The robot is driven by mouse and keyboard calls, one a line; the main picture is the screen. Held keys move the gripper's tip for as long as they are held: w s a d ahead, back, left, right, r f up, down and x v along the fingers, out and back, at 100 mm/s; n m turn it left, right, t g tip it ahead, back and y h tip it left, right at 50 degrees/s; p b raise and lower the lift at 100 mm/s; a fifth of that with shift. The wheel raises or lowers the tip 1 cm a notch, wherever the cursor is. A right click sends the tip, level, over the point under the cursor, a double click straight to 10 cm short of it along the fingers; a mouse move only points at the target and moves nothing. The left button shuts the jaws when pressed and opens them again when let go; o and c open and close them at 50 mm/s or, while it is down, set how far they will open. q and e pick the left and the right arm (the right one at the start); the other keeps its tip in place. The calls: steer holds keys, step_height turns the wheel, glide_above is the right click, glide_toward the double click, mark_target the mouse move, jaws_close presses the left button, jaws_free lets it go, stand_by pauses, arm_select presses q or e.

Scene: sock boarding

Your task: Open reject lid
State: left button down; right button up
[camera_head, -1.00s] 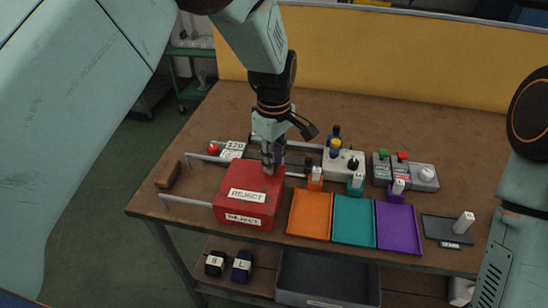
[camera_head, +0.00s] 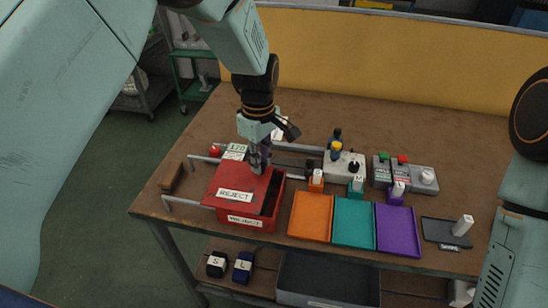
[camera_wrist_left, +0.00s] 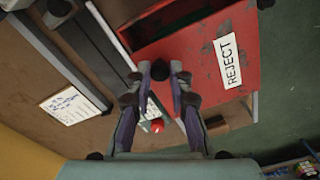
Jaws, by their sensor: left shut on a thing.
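The red reject box (camera_head: 262,223) stands at the left front of the table. Its red lid (camera_head: 222,180), labelled REJECT, sits shifted to the left, and a dark gap (camera_head: 273,198) shows at the box's right side. My left gripper (camera_head: 259,167) points down at the back of the lid and is shut on a small dark knob. In the left wrist view the fingertips (camera_wrist_left: 165,76) close around this dark knob, with the REJECT label (camera_wrist_left: 228,61) beside them. My right gripper is out of the picture; only part of that arm shows.
Orange (camera_head: 311,216), teal (camera_head: 354,222) and purple (camera_head: 398,229) trays lie right of the box. A brown wooden piece (camera_head: 171,177) lies near the left edge. A grey bin (camera_head: 330,278) is below.

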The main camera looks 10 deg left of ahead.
arm_select(q)
steer(key=p, duration=0.2)
glide_toward(225, 166)
step_height(225, 166, down, 5)
steer(key=shift+f, duration=0.15)
steer(key=c, duration=1.2)
jaws_free()
steer(key=shift+s, duration=0.15)
step_height(225, 166, up, 12)
steer(key=shift+f, duration=0.1)
